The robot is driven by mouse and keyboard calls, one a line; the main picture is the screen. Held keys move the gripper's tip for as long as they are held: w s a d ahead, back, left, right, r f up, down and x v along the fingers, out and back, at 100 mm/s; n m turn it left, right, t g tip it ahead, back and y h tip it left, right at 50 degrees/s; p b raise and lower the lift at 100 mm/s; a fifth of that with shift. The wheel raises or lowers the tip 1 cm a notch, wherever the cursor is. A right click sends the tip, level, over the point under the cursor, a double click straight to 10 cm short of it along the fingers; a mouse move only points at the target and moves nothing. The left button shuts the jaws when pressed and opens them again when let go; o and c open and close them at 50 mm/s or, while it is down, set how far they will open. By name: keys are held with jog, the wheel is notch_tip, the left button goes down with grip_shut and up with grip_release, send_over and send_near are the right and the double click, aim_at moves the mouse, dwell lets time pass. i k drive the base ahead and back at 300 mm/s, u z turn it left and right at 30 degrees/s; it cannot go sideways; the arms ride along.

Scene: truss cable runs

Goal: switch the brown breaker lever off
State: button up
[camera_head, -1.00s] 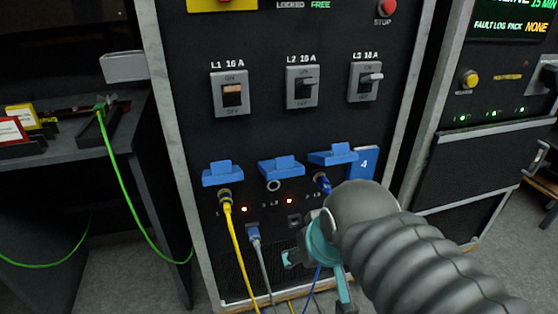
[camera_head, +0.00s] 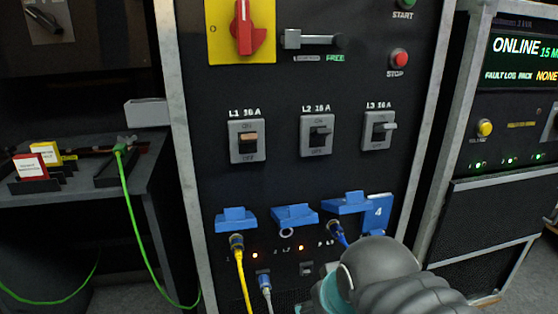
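The brown breaker lever (camera_head: 248,137) is on the L1 16 A switch plate (camera_head: 236,155), at the left of a row on the black panel. It shows in the upper half of its slot, on the side of the ON label; OFF is printed below. My gripper (camera_head: 333,292) is at the bottom of the picture, well below and right of the lever and apart from it. Only its teal part and the dark wrist show clearly. Its fingertips are cut off or hidden, so I cannot tell how far it is open.
Beside L1 are the L2 black lever (camera_head: 319,133) and L3 grey lever (camera_head: 384,127). Above are a red rotary switch (camera_head: 244,28) and a red STOP button (camera_head: 399,57). Below are blue flaps (camera_head: 236,218) and a yellow cable (camera_head: 241,275). The space before the levers is clear.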

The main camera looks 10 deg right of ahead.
aim_at(249, 138)
jog(key=z, duration=0.8)
jog(key=k, duration=0.7)
jog(key=u, duration=0.8)
